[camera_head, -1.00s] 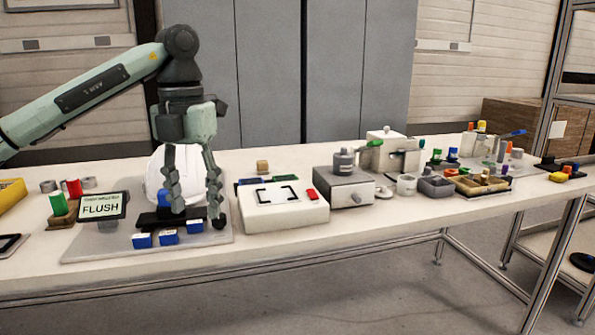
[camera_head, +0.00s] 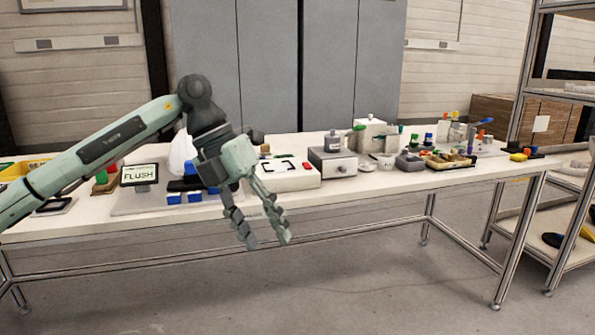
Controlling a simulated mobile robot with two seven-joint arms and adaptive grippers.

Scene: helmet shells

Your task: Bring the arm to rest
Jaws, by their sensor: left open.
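My left arm comes in from the left. Its gripper (camera_head: 266,242) is open and empty, with its fingers pointing down past the table's front edge. The white helmet shell (camera_head: 181,152) stands on the grey base plate (camera_head: 130,209) behind the arm and is mostly hidden by it. A sign reading FLUSH (camera_head: 139,175) stands to the left of the shell. Several blue blocks (camera_head: 174,198) sit at the front of the plate. My right gripper is not in view.
The long white table (camera_head: 400,184) holds a white box with a red button (camera_head: 285,177), a grey drawer unit (camera_head: 333,162) and several small parts trays (camera_head: 450,160) to the right. A shelf rack (camera_head: 555,170) stands at the far right. The floor in front is clear.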

